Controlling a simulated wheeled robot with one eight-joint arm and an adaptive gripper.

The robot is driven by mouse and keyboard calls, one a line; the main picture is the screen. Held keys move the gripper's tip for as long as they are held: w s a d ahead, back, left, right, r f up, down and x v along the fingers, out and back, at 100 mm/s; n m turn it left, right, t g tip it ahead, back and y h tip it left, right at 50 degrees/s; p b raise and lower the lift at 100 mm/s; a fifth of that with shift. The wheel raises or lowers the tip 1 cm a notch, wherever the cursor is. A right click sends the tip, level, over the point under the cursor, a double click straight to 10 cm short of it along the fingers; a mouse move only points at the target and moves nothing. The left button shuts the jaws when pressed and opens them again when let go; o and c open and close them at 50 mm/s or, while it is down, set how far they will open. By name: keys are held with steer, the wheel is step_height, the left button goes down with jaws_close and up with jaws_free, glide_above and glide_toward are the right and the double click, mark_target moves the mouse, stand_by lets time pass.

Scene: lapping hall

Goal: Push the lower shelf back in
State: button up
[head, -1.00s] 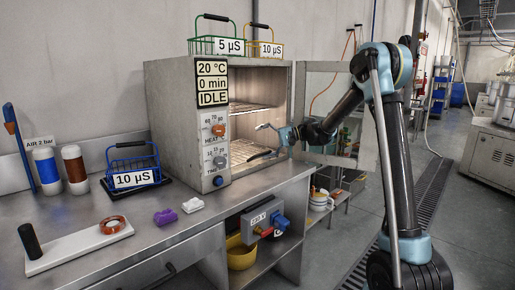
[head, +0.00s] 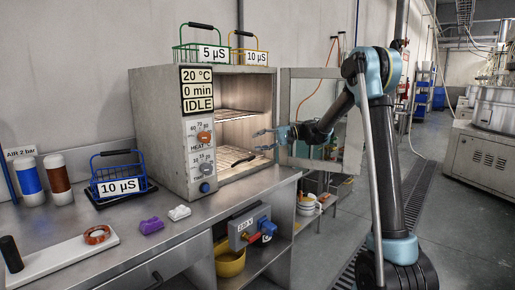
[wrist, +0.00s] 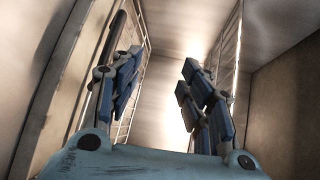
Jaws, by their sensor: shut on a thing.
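The lower shelf (head: 232,154) is a wire rack low in the grey oven's lit chamber, with a dark bar at its front. In the wrist view a wire rack with a dark bar, apparently the lower shelf (wrist: 138,42), runs along the left. My gripper (head: 262,140) is at the chamber mouth, above and right of the dark bar. In the wrist view my gripper (wrist: 160,95) has its fingers apart, with only the chamber's back wall seen between them. The left finger overlaps the bar in view; contact is unclear.
The upper shelf (head: 236,114) is above. The oven's glazed door (head: 310,102) stands open at right, behind my arm. Green (head: 195,52) and yellow (head: 252,58) baskets sit on the oven. A blue basket (head: 120,175), purple (head: 151,226) and white pieces (head: 179,212) lie on the bench.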

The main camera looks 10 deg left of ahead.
mark_target(250, 158)
steer(key=shift+s+a, duration=0.1)
steer(key=shift+s, duration=0.15)
steer(key=shift+y, duration=0.4)
steer(key=f, duration=0.2)
steer(key=d+f, duration=0.1)
steer(key=f, duration=0.1)
steer(key=d+f, duration=0.1)
steer(key=f, duration=0.2)
steer(key=shift+w, duration=0.1)
steer(key=shift+x, duration=3.65)
steer(key=shift+f, duration=0.1)
steer(key=shift+c, duration=0.3)
jaws_close()
